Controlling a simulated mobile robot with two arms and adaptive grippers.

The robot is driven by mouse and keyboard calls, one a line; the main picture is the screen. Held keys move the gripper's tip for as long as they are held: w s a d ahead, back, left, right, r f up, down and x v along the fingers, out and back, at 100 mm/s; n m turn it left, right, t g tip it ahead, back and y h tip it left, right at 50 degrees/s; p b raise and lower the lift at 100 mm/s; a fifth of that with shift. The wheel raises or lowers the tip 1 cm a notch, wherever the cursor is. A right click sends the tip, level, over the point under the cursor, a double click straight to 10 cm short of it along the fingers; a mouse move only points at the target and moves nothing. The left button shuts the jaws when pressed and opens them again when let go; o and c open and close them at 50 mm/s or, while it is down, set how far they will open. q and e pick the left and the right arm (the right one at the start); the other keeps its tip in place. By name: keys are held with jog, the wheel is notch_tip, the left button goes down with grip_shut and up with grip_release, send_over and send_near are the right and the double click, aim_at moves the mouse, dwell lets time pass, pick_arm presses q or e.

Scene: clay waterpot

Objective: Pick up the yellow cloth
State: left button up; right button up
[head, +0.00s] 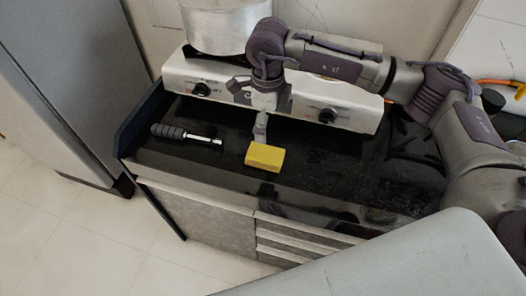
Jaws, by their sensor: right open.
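The yellow cloth (265,157) shows as a small, thick yellow block lying on the black countertop near its front edge. My right gripper (261,137) comes in from the right and points down just behind the yellow cloth. Its fingers are open and seen nearly edge-on, and it holds nothing. I cannot tell whether the fingertips touch the cloth's back edge. My left gripper is not in view.
A white two-burner stove (345,113) stands behind my right gripper, with a metal pot (222,28) on its left side. A dark-handled tool (186,134) lies left of the cloth. The counter (350,165) right of the cloth is bare.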

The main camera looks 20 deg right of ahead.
send_over(265, 154)
jog(key=f, duration=0.5)
jog(key=shift+d+f+p, duration=0.2)
jog(key=shift+f+p, duration=0.2)
jog(key=shift+w+f, duration=0.1)
jog(key=shift+f, duration=0.45)
jog(key=f, duration=0.1)
jog(key=f+p, duration=0.1)
jog(key=f, duration=0.1)
jog(key=shift+a+f+p, duration=0.25)
jog(key=shift+f+p, duration=0.05)
jog(key=shift+p, duration=0.05)
jog(key=shift+f, duration=0.5)
jog(key=shift+c, duration=1)
jog(key=c, duration=0.9)
jog(key=shift+c, duration=0.2)
jog(key=shift+r, duration=0.1)
